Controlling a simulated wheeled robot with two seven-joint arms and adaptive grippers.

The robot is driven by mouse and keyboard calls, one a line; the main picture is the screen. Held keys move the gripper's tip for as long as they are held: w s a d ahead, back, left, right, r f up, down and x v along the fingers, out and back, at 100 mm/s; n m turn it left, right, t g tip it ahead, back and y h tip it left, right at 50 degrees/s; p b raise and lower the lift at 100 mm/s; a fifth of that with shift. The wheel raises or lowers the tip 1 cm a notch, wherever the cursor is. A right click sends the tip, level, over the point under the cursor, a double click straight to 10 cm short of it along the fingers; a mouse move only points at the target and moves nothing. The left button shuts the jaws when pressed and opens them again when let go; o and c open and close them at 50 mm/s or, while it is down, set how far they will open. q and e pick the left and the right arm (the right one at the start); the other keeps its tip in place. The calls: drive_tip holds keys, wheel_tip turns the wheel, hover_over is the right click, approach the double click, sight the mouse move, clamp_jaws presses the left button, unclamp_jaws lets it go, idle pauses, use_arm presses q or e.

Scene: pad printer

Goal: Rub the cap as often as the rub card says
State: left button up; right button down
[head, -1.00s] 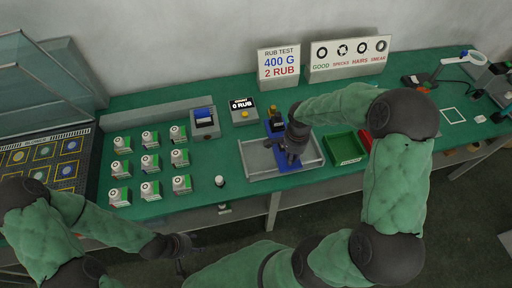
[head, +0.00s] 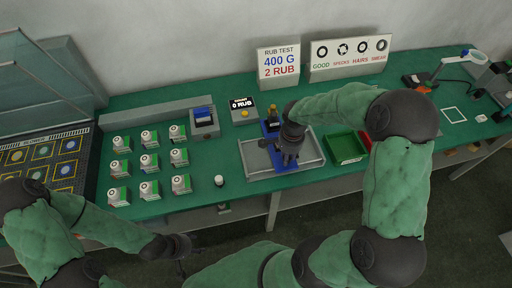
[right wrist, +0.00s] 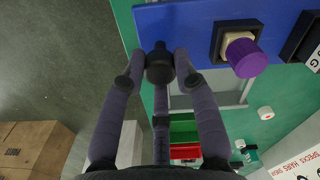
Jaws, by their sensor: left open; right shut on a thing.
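The rub card (head: 279,66) stands at the back and reads 400 G, 2 RUB. My right gripper (head: 291,150) is over the blue fixture (head: 285,166) in a grey tray. In the right wrist view its fingers (right wrist: 160,72) are shut on a dark round piece (right wrist: 160,62) by the edge of the blue plate (right wrist: 190,25). A purple round cap (right wrist: 243,55) sits on a cream block in a dark square holder there, apart from the fingers. My left gripper (head: 180,248) is open and empty, low in front of the table.
A counter (head: 242,104) reads 0 RUB. A sample board (head: 350,55) stands behind. Several white-and-green boxed items (head: 150,163) fill the left of the table. A small white-topped piece (head: 219,180) is near the front edge. A green bin (head: 347,146) stands right of the tray.

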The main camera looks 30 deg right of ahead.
drive_tip(key=shift+w+a+b, duration=0.3)
drive_tip(key=shift+w+a, duration=0.05)
drive_tip(key=shift+a, duration=0.95)
drive_tip(key=shift+w+a+b, duration=0.3)
drive_tip(key=shift+w+a, duration=0.05)
drive_tip(key=shift+a, duration=1)
drive_tip(key=shift+w+a+b, duration=0.3)
drive_tip(key=shift+w+a, duration=0.05)
drive_tip(key=shift+a, duration=0.95)
drive_tip(key=shift+s+d, duration=0.45)
drive_tip(key=shift+d, duration=1.45)
drive_tip(key=shift+s+d, duration=0.45)
drive_tip(key=shift+d, duration=1.5)
drive_tip(key=shift+s+d, duration=0.45)
drive_tip(key=shift+d, duration=1.45)
drive_tip(key=shift+w+a+b, duration=0.3)
drive_tip(key=shift+w+a, duration=0.2)
drive_tip(key=shift+a, duration=1.4)
drive_tip(key=shift+w+a+b, duration=0.35)
drive_tip(key=shift+w+a, duration=0.1)
drive_tip(key=shift+a, duration=1.4)
drive_tip(key=shift+w+a+b, duration=0.3)
drive_tip(key=shift+w+a, duration=0.2)
drive_tip(key=shift+a, duration=1.4)
drive_tip(key=c, duration=0.9)
unclamp_jaws()
drive_tip(key=shift+c, duration=0.2)
drive_tip(key=shift+s+r, duration=0.1)
wheel_tip(320, 180, up, 6)
drive_tip(key=p, duration=0.4)
